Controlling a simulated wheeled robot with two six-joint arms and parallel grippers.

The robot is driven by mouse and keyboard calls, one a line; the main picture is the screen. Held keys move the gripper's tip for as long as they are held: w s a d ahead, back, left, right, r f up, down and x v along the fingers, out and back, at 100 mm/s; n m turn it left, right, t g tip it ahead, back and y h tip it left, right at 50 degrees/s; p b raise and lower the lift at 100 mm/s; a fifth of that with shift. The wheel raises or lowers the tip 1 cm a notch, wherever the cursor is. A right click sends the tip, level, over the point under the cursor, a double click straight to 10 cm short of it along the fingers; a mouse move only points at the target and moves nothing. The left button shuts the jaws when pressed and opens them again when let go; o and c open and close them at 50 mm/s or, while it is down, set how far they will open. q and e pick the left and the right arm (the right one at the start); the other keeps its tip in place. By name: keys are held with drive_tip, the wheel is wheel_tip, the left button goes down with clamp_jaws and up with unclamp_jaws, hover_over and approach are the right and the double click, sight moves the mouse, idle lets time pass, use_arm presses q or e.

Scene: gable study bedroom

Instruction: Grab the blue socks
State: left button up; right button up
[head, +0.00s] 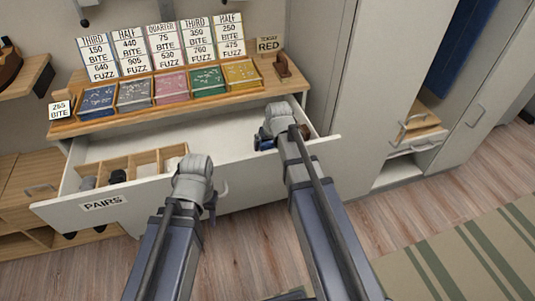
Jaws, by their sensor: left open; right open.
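An open white drawer (105,206) labelled PAIRS stands out from the cabinet. A small dark blue bundle (264,142), possibly the blue socks, shows at its right end, partly covered by my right gripper. My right gripper (276,122) is open over that end; its fingertips are hard to make out, and I cannot tell whether it touches the bundle. My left gripper (194,178) is open at the drawer's front edge, left of the handle, with its fingertips mostly hidden. A wooden divider (131,163) at the drawer's left holds grey, black and pale bundles.
Above the drawer, a wooden top (110,117) carries several coloured trays and number cards (163,45). A TODAY RED card (268,45) stands at its right. A tall wardrobe (355,85) stands right, with an open compartment. Striped rug (460,262) and wooden floor lie in front.

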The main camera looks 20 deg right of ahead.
sight(269, 148)
drive_tip(key=shift+w+f, duration=0.15)
drive_tip(key=shift+f, duration=0.35)
use_arm(q)
drive_tip(key=shift+f, duration=0.35)
use_arm(e)
drive_tip(key=shift+r, duration=0.15)
drive_tip(key=shift+c, duration=0.2)
drive_tip(key=c, duration=1.4)
use_arm(q)
drive_tip(key=shift+r, duration=0.1)
wheel_tip(269, 148, up, 10)
drive_tip(key=p, duration=1)
use_arm(e)
wheel_tip(269, 148, up, 10)
drive_tip(key=shift+r, duration=0.1)
